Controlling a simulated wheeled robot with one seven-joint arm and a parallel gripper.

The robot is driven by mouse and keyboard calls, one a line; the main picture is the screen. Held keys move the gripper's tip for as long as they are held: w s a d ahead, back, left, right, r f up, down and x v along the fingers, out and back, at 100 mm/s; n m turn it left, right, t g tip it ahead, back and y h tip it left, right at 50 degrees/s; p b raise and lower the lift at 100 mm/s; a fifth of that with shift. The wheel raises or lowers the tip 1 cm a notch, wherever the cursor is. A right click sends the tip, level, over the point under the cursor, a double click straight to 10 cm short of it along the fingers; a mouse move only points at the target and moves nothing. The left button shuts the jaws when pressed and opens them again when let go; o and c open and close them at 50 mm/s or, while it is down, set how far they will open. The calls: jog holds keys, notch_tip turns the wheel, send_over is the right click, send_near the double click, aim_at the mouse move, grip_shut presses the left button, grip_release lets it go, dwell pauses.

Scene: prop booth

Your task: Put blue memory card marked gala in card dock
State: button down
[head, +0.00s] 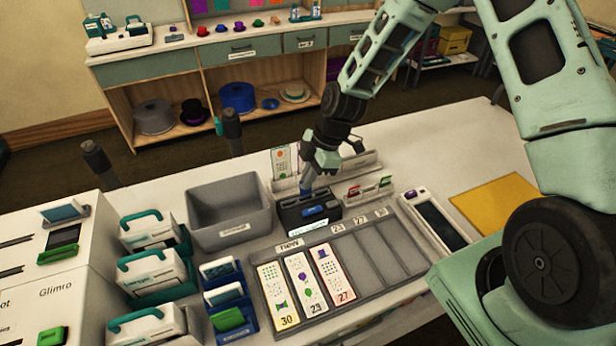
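My gripper (310,183) points down over a small dark box (290,218), which looks like the card dock, on the white counter. Its fingers reach the back top of the box. Their opening is too small and partly hidden to judge. A small blue piece (314,211) shows on the box's top front, and a bit more blue shows close to the fingertips. I cannot tell which of these is the blue memory card, and no "gala" marking is readable. A pale label is on the box's front.
A grey bin (230,210) stands left of the box. In front lies a grey tray (375,262) with several printed strips. A rack with red and green cards (370,187) and a white handheld device (436,222) are to the right. Teal-handled cases (150,270) stand left.

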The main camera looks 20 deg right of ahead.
aim_at(308, 194)
jog(key=shift+f+b, duration=0.3)
jog(key=shift+f, duration=0.1)
jog(key=shift+f+b, duration=0.95)
jog(key=shift+f, duration=0.2)
jog(key=c, duration=1.5)
grip_release()
jog(key=shift+c, duration=0.2)
jog(key=b+v, duration=0.2)
jog(key=v, duration=1.5)
jog(key=shift+r, duration=0.15)
